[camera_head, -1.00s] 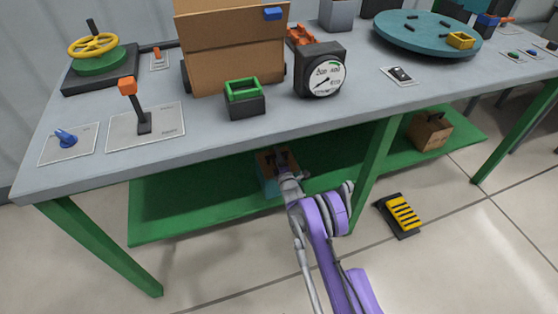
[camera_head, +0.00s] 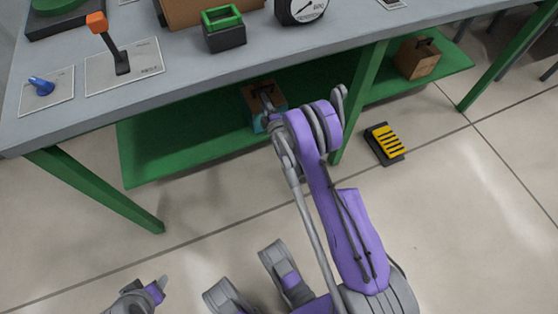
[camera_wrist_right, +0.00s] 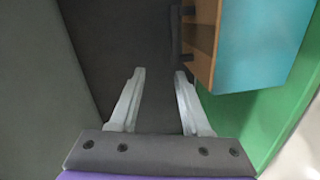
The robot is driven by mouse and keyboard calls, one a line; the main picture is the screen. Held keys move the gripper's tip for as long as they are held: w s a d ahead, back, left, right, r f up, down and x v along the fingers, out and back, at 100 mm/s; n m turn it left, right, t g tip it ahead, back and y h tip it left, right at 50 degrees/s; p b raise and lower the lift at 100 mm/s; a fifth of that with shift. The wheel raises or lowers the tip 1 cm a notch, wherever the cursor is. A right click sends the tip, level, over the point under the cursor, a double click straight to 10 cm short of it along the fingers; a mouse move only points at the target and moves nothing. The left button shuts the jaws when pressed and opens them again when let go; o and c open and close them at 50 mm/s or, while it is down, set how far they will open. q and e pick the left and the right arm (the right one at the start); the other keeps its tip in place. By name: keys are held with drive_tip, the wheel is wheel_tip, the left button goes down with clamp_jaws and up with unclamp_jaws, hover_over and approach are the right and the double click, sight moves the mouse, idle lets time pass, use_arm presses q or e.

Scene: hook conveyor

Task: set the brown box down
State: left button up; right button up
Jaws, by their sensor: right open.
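A box with a brown top and a teal side (camera_head: 254,98) rests on the green lower shelf under the bench, partly hidden by my right arm. In the right wrist view, its brown face (camera_wrist_right: 200,40) with a dark handle and its teal side stand just right of my fingers. My right gripper (camera_wrist_right: 160,72) is open, with nothing between its fingertips; in the head view it is at the box, mostly hidden. A plain brown box (camera_head: 417,60) with a dark handle sits farther right on the shelf. My left gripper (camera_head: 157,287) shows only partly at the bottom left.
The grey bench top (camera_head: 170,85) overhangs the green shelf (camera_head: 165,150). A green bench leg (camera_head: 358,105) stands close to my right arm. A black and yellow pedal (camera_head: 385,143) lies on the floor. The shelf left of the teal-sided box is clear.

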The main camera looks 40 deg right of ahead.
drive_tip(key=s+a+r+m+g+y, duration=0.3)
drive_tip(key=s+a+r+m+g, duration=0.3)
drive_tip(key=s+a+r, duration=0.55)
drive_tip(key=s+a+r+m+g, duration=0.1)
drive_tip(key=s+a+m+g, duration=0.2)
drive_tip(key=s, duration=1)
drive_tip(key=s+a+r+m+g+y, duration=0.1)
drive_tip(key=s+a+m, duration=0.3)
drive_tip(key=s, duration=0.9)
drive_tip(key=shift+a+r+g+y, duration=0.35)
drive_tip(key=shift+a+g, duration=0.55)
drive_tip(key=shift+a, duration=0.15)
